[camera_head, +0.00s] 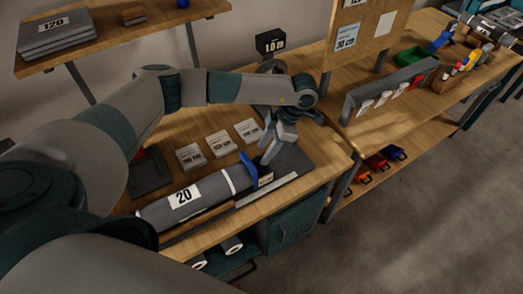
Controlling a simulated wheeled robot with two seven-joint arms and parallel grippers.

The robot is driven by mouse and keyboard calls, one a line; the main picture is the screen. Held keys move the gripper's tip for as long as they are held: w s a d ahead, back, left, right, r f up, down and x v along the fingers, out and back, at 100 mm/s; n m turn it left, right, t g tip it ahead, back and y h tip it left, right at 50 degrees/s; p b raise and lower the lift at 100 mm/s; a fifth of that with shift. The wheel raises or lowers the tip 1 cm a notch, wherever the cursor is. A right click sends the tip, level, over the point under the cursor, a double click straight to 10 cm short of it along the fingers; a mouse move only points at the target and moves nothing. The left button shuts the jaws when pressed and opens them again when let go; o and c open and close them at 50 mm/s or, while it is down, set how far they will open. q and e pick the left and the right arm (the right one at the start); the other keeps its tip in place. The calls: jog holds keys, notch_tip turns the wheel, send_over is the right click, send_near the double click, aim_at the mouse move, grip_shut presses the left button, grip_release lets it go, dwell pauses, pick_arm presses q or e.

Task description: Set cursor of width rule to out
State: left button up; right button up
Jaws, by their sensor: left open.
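A pale, narrow strip (275,187), which looks like the width rule, lies along the front of the wooden bench beside a dark mat. A blue upright piece (249,169) stands at the right end of a grey roll (214,187) labelled 20. A small dark and tan block sits at its foot; I cannot tell which of these is the cursor. My left gripper (271,152) is open, pointing down just right of the blue piece. Its fingertips are close to the block; contact is unclear. The rule's markings are too small to read. My right gripper is not in view.
Several white cards (219,143) lie behind the roll. A black sign (270,41) reading 1.0 stands at the back. A wooden shelf (150,33) hangs at upper left. A second bench at right holds a green bin (410,56) and a grey rail (391,88).

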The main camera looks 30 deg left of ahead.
aim_at(259, 159)
pick_arm(q)
jog(key=shift+p+x, duration=0.45)
jog(key=shift+x, duration=1.25)
jog(key=shift+c, duration=0.2)
